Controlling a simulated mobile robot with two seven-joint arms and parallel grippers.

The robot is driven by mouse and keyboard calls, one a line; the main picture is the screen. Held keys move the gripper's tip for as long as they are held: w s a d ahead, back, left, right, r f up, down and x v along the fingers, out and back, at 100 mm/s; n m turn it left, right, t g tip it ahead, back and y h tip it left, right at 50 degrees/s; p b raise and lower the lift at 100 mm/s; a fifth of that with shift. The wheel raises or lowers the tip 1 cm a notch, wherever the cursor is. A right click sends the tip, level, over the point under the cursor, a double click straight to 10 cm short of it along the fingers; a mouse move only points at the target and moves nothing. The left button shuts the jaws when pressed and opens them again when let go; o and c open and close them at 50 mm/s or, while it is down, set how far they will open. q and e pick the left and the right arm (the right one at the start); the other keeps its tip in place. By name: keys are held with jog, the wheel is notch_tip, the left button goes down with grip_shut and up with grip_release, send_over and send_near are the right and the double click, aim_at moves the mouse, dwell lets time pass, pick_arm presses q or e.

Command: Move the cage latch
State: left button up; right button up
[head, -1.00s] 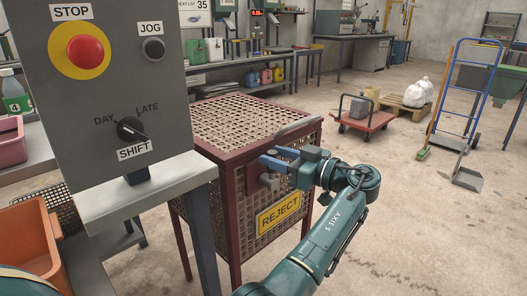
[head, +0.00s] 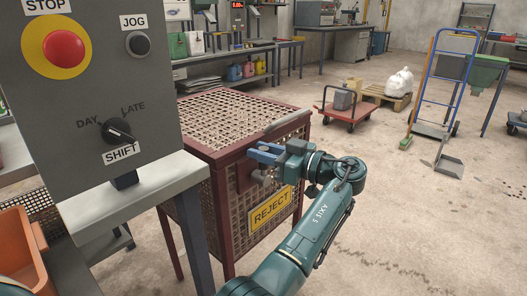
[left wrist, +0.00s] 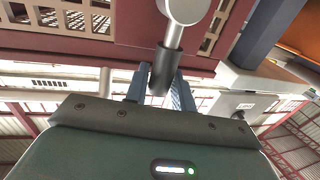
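The cage (head: 233,128), with red-brown frame, mesh sides and a yellow REJECT sign (head: 271,209), stands in the middle of the head view. In the left wrist view the latch has a round grey head (left wrist: 184,8) and a dark cylindrical handle (left wrist: 166,66). My right gripper is not in view.
A grey control box (head: 95,85) on a stand (head: 130,195) rises close on the left. An orange bin (head: 25,245) is at lower left. A red cart (head: 345,113), a pallet (head: 385,97) and a blue hand truck (head: 447,85) stand behind.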

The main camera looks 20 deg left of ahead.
pick_arm(q)
grip_shut()
jog(key=shift+w+d+f+m+b, duration=0.15)
jog(key=shift+w+m+b, duration=0.35)
jog(key=shift+m, duration=0.2)
jog(key=shift+w+d+f+m+y, duration=0.15)
jog(key=shift+w+m+y, duration=0.2)
jog(key=shift+m, duration=0.25)
jog(key=shift+w+d+m+b, duration=0.1)
jog(key=shift+w+m+b, duration=0.15)
jog(key=shift+m+b, duration=0.2)
jog(key=shift+w+m, duration=0.25)
jog(key=shift+m, duration=0.2)
jog(key=shift+o, duration=2)
grip_release()
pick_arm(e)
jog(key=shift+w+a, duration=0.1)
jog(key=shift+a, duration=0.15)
